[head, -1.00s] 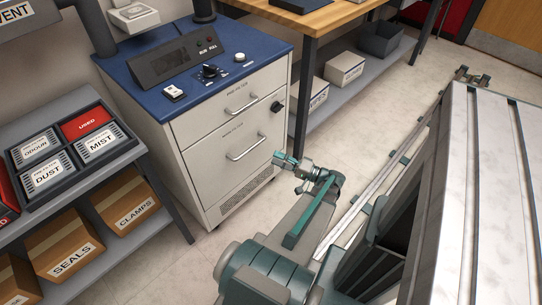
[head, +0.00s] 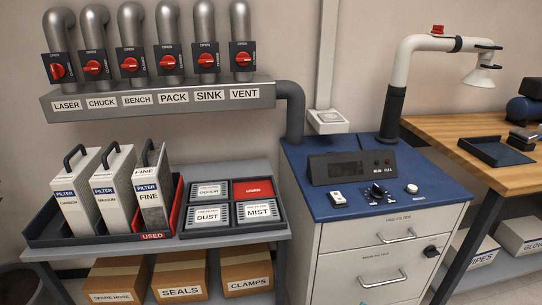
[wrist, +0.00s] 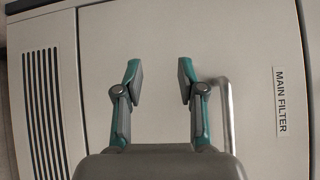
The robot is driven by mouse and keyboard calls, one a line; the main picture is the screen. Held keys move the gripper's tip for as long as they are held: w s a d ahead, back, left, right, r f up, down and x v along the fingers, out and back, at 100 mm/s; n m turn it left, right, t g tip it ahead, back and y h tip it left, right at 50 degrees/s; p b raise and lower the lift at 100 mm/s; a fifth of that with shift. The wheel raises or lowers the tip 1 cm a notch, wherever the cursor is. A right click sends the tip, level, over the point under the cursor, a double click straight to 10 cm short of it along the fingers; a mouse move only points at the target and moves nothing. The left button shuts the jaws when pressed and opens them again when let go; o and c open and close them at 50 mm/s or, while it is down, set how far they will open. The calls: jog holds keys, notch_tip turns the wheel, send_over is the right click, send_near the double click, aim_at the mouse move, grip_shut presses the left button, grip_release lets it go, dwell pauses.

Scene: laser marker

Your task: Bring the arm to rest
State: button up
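My gripper (wrist: 160,80) shows in the wrist view with its two fingers spread apart and nothing between them. It faces the light grey front of the filter cabinet (wrist: 160,28). The main-filter drawer's handle (wrist: 228,115) stands just right of the right finger in that view; I cannot tell whether they touch. In the head view the cabinet (head: 345,245) has a blue top, and both its drawers look closed. Only a small teal bit of my arm shows at the bottom edge of the head view.
A shelf (head: 262,152) left of the cabinet holds filters, labelled trays and boxes. A row of pipes with red valves (head: 153,67) hangs on the wall above.

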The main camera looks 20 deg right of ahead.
jog(key=a+f+n+g+y, duration=0.25)
jog(key=a+g, duration=0.25)
jog(key=a, duration=0.4)
jog(key=a+f+n+g+y, duration=0.1)
jog(key=a+f+g, duration=0.3)
jog(key=a, duration=0.6)
jog(key=a+f+n+g+y, duration=0.2)
jog(key=a+f+g, duration=0.25)
jog(key=a, duration=0.45)
jog(key=s+a+f+n+g+h, duration=0.3)
jog(key=s+a+n+g+h, duration=0.1)
jog(key=s+a+g, duration=0.45)
jog(key=s+d+f+n+g+h, duration=0.15)
jog(key=s+n+g+h, duration=0.3)
jog(key=s+h, duration=0.5)
jog(key=w+r+t+p, duration=0.2)
jog(key=w+r+p, duration=0.1)
jog(key=r+p, duration=0.5)
jog(key=w+r+t+p, duration=0.2)
jog(key=r+p, duration=0.6)
jog(key=p, duration=0.6)
jog(key=shift+w+a, duration=0.15)
jog(key=shift+w, duration=0.35)
jog(key=shift+r, duration=0.1)
